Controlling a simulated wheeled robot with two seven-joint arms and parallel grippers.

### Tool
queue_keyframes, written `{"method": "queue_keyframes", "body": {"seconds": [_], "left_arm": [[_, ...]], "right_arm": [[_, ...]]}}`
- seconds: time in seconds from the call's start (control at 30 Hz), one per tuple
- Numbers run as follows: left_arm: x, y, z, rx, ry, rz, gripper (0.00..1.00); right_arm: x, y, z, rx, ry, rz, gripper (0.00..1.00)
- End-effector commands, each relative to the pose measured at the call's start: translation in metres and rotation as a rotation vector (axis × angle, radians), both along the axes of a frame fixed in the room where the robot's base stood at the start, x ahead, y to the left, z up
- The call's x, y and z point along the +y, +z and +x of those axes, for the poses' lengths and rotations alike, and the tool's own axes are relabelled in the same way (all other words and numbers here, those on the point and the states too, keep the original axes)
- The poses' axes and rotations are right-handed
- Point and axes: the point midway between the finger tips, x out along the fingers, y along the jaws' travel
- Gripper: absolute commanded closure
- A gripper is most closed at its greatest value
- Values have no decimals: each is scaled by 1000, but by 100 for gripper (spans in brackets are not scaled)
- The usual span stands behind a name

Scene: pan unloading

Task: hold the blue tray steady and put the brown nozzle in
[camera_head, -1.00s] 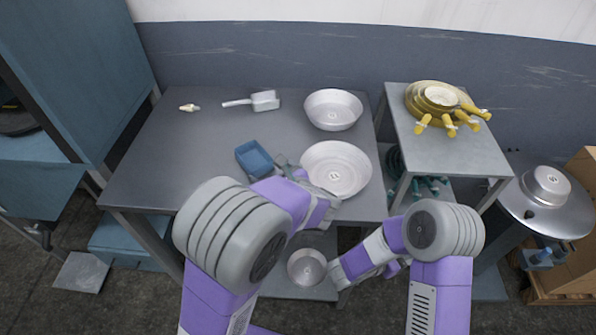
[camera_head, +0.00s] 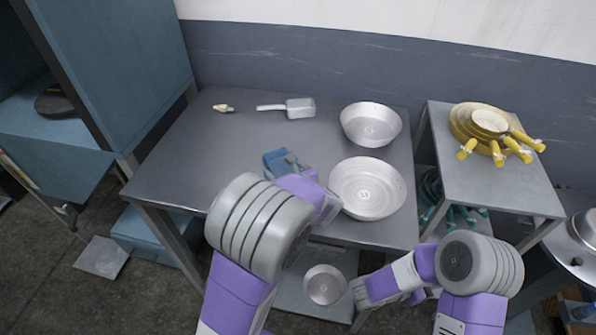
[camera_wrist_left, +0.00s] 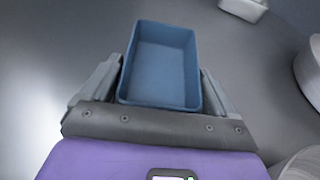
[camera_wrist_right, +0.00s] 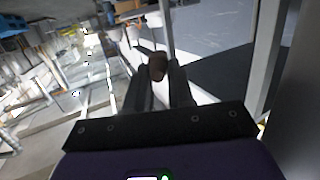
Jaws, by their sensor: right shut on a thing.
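The blue tray (camera_head: 271,159) lies on the grey metal table, partly covered by my left gripper (camera_head: 288,160) in the head view. In the left wrist view the tray (camera_wrist_left: 161,62) is empty, and my left gripper (camera_wrist_left: 161,88) has a finger along each side of it. The fingers stand wide, with what look like narrow gaps to the tray walls. My right gripper (camera_wrist_right: 157,82) is shut on the brown nozzle (camera_wrist_right: 157,67), seen in the right wrist view. In the head view its fingertips and the nozzle are hard to make out, low at the table's front.
Two silver pans (camera_head: 371,126) (camera_head: 352,190) stand right of the tray. A metal scoop (camera_head: 288,108) and a small cream piece (camera_head: 223,107) lie at the back. A side stand (camera_head: 500,182) holds yellow-handled pans. The table's left part is clear.

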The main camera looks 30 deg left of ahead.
Motion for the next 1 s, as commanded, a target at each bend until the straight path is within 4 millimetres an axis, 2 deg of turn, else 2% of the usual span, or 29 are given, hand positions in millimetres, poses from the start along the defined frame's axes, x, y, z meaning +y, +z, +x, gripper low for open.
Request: {"method": "queue_keyframes", "body": {"seconds": [0.03,0.2,0.23,0.57,0.67,0.77,1.0], "left_arm": [[0,0,0,0,0,0,20],[0,0,0,0,0,0,46],[0,0,0,0,0,0,48],[0,0,0,0,-1,0,48],[0,0,0,0,-1,0,48],[0,0,0,0,-1,0,48],[0,0,0,0,0,0,48]], "right_arm": [[0,0,0,0,0,0,100],[0,0,0,0,0,0,100],[0,0,0,0,0,0,100],[-1,0,0,0,-2,0,100],[-9,-2,0,2,-30,3,100],[-33,-6,-1,6,-109,10,100],[-122,-26,-19,27,-397,53,100]]}}
